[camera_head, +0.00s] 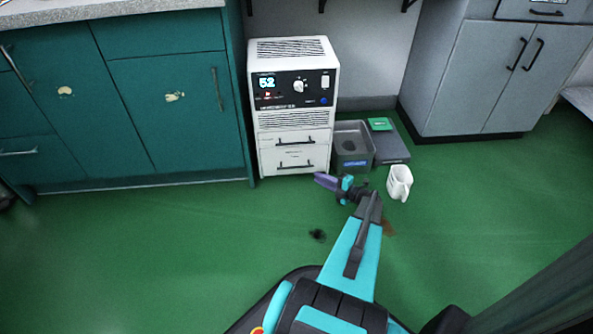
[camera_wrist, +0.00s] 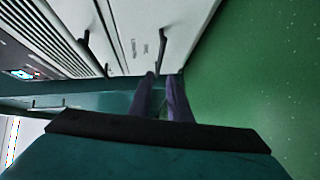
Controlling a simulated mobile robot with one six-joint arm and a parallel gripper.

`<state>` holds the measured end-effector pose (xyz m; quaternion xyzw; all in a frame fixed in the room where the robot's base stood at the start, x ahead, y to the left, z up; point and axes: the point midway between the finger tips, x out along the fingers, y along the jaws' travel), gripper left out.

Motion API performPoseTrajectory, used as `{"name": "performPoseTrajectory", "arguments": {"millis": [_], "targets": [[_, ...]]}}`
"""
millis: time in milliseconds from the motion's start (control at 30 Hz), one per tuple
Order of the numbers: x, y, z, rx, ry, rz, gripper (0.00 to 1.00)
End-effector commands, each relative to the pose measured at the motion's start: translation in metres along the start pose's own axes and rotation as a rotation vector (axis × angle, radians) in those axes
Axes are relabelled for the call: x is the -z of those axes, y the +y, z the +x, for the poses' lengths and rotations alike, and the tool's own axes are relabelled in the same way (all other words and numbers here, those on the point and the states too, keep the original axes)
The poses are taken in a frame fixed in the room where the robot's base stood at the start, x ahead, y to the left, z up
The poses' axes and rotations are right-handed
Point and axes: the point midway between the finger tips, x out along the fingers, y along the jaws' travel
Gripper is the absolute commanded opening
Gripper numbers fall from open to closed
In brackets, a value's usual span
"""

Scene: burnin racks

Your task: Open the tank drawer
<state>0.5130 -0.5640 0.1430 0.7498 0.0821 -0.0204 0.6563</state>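A white machine (camera_head: 290,121) with a lit display stands on the floor and has two drawers low on its front. The upper drawer (camera_head: 295,140) and the lower drawer (camera_head: 282,161) look shut, each with a dark bar handle. No label that I can read says which is the tank drawer. My gripper (camera_head: 318,178) is low, just right of the lower drawer front. In the wrist view its two purple fingers (camera_wrist: 160,78) are apart, with a gap between them. The lower drawer's handle (camera_wrist: 163,45) ends close to the fingertips; I cannot tell if they touch.
A grey bin (camera_head: 352,162), a dark flat box (camera_head: 392,149) with a green item and a white jug (camera_head: 399,182) stand right of the machine. Teal cabinets (camera_head: 175,110) are at left, a grey cabinet (camera_head: 465,85) at right. Green floor in front is mostly clear.

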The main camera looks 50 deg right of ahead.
Motion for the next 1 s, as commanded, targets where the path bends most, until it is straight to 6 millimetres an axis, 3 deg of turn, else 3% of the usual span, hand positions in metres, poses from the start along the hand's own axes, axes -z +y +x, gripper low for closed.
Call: {"name": "performPoseTrajectory", "arguments": {"millis": [467,1000], "targets": [[0.0,0.0,0.008,0.0,-0.001,0.0,0.17],[-0.001,-0.002,0.076,0.0,-0.002,0.001,0.17]]}}
